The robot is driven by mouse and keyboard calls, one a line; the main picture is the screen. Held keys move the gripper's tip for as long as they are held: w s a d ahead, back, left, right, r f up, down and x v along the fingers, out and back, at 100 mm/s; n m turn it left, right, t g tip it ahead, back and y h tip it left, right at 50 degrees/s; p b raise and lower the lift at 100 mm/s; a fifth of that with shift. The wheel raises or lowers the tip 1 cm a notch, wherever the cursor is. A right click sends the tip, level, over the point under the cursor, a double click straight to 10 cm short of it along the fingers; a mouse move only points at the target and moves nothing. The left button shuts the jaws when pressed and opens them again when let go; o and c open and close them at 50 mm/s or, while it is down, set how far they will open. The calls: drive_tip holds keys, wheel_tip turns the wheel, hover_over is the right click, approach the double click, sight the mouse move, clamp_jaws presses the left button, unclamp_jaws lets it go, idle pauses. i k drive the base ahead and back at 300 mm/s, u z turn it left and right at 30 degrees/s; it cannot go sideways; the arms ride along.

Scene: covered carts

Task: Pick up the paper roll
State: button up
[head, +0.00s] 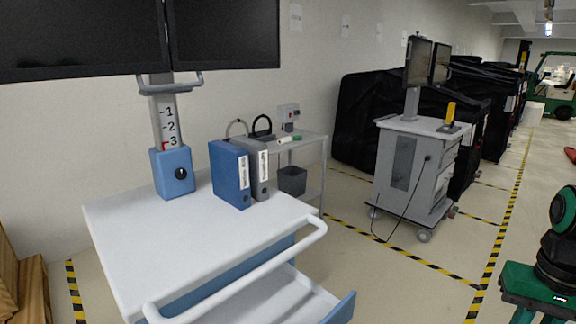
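I cannot make out a paper roll for certain in the head view. A small whitish and green item (288,140) lies on the grey side table (312,140) behind the near cart; it is too small to identify. The near white cart (150,235) has a clear top at its left and front. Blue (229,175) and grey (259,170) binders stand upright at its back right. My gripper is not in view.
A blue block (173,172) holds the numbered monitor post (163,115). An open drawer (290,305) juts out below the white handle rail (240,275). A grey bin (292,181) sits under the side table. A second cart (410,175) and black-covered carts (365,115) stand behind.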

sight(287, 139)
drive_tip(key=k, duration=1.25)
drive_tip(key=z, duration=0.25)
drive_tip(key=i, duration=1.25)
drive_tip(key=z, duration=0.3)
drive_tip(key=i, duration=2.7)
drive_tip(key=u, duration=0.85)
drive_tip(key=i, duration=1.65)
drive_tip(key=u, duration=0.45)
